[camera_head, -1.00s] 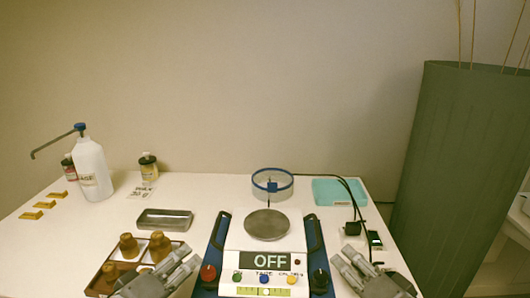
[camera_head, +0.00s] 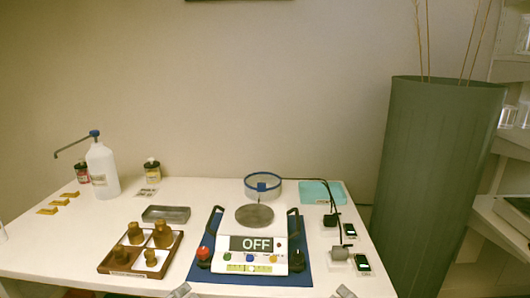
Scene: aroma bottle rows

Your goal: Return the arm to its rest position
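Only a small grey tip of my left gripper (camera_head: 180,291) shows at the bottom edge, in front of the wooden tray and the scale. Only a small grey tip of my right gripper (camera_head: 345,292) shows at the bottom edge, to the right of the scale's front. Nothing is seen held at either tip. The rest of both grippers and both arms is out of view, so their opening cannot be judged.
A scale (camera_head: 250,268) reading OFF stands on a blue mat (camera_head: 304,262). A metal dish (camera_head: 166,214), white pump bottle (camera_head: 102,172) and teal box (camera_head: 320,192) stand behind. A tall green planter (camera_head: 437,165) stands right of the white table (camera_head: 75,235).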

